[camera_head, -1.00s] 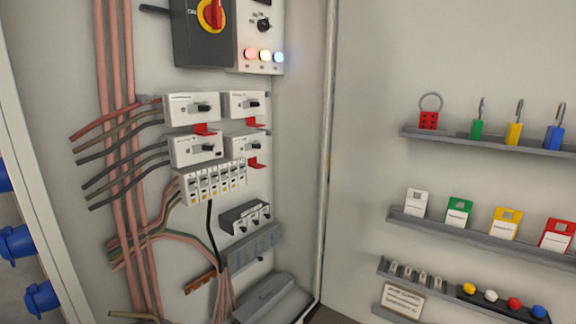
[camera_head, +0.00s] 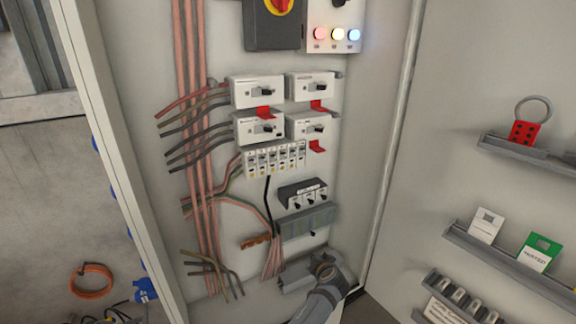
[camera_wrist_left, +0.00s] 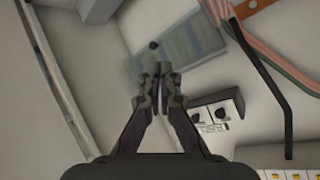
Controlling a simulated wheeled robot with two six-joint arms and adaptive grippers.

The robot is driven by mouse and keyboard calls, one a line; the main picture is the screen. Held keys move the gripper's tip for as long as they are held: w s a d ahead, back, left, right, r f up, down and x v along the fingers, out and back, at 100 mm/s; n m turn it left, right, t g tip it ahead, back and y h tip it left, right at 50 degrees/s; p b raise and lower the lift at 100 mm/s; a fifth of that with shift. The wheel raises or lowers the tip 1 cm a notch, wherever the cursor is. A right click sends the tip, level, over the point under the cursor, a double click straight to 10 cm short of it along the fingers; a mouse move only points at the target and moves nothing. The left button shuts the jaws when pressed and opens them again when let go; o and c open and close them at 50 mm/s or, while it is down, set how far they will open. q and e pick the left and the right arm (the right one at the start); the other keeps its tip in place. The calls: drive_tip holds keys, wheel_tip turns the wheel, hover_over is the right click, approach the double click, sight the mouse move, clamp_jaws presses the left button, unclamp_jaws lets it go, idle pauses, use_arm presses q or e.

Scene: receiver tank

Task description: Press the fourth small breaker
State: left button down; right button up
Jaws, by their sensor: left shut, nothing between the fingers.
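The row of small breakers (camera_head: 265,160) is white with dark toggles and yellow marks, in the middle of the open cabinet, below the larger breakers. The fourth from the left (camera_head: 284,158) looks like its neighbours; its toggle position is too small to tell. In the left wrist view only the edge of the row (camera_wrist_left: 290,175) shows at the bottom right.
Larger white breakers (camera_head: 257,92) with red tabs sit above the row. Pink and dark cables (camera_head: 197,190) run at the left. Shelves with tags (camera_head: 510,268) line the right-hand door.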

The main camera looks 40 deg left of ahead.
use_arm(q)
drive_tip(key=a+r+n+y+p, duration=0.1)
drive_tip(key=r+n+y, duration=0.1)
drive_tip(key=r, duration=1)
drive_tip(key=s+a+r+n+g+y+p, duration=0.1)
drive_tip(key=r+n, duration=0.3)
drive_tip(key=r, duration=0.8)
drive_tip(key=s+a+r+n+y+p, duration=0.1)
drive_tip(key=a+r+n+y, duration=0.2)
drive_tip(key=r, duration=1)
drive_tip(key=shift+s+a+n+g+y, duration=0.15)
drive_tip(key=shift+a+n+g+y, duration=0.15)
drive_tip(key=shift+n+y, duration=0.3)
